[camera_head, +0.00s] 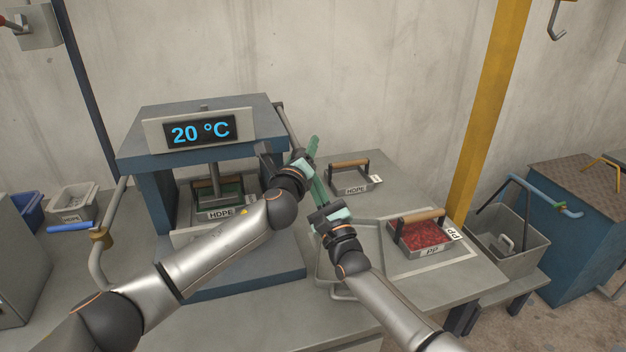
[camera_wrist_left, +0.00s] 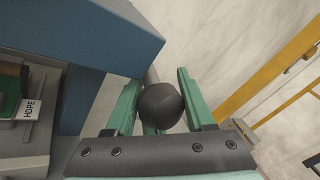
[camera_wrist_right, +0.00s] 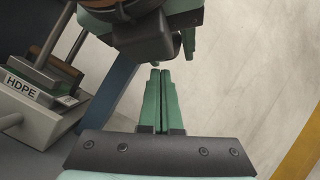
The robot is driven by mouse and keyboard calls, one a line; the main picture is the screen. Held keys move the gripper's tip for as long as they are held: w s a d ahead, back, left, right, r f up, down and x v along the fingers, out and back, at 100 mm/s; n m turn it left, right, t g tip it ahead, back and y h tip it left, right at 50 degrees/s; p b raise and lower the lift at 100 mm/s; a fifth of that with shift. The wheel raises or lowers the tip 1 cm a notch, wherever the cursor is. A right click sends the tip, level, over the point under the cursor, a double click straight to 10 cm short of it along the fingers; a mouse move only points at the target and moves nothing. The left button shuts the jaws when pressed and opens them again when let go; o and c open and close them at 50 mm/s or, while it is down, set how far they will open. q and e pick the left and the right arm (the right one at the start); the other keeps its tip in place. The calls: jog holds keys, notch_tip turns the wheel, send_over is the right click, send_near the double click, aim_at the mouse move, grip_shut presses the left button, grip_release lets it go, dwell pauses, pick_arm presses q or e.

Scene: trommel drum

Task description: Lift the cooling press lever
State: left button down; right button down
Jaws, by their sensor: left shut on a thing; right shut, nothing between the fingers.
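The cooling press (camera_head: 160,195) is a blue frame with a display reading 20 °C. Its lever (camera_head: 289,124) is a grey rod running from the press's upper right side down to my left gripper. My left gripper (camera_head: 308,158) is shut on the lever's black ball knob, which shows between the green fingers in the left wrist view (camera_wrist_left: 160,106). The gripper mostly hides the knob in the head view. My right gripper (camera_head: 316,182) is shut and empty, just below and beside the left one. In the right wrist view its green fingers (camera_wrist_right: 161,75) are together.
A mould labelled HDPE (camera_head: 221,212) sits inside the press. An empty HDPE mould (camera_head: 352,188) and a PP mould with red flakes (camera_head: 429,251) stand on the table at right. A yellow post (camera_head: 487,110) rises behind. A grey bin (camera_head: 510,262) stands beyond the table.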

pick_arm(q)
jog(key=shift+d, duration=0.1)
pick_arm(e)
jog(key=shift+s+r, duration=0.2)
jog(key=shift+r, duration=0.8)
pick_arm(q)
jog(key=shift+c, duration=1.4)
grip_release()
jog(key=shift+s, duration=0.1)
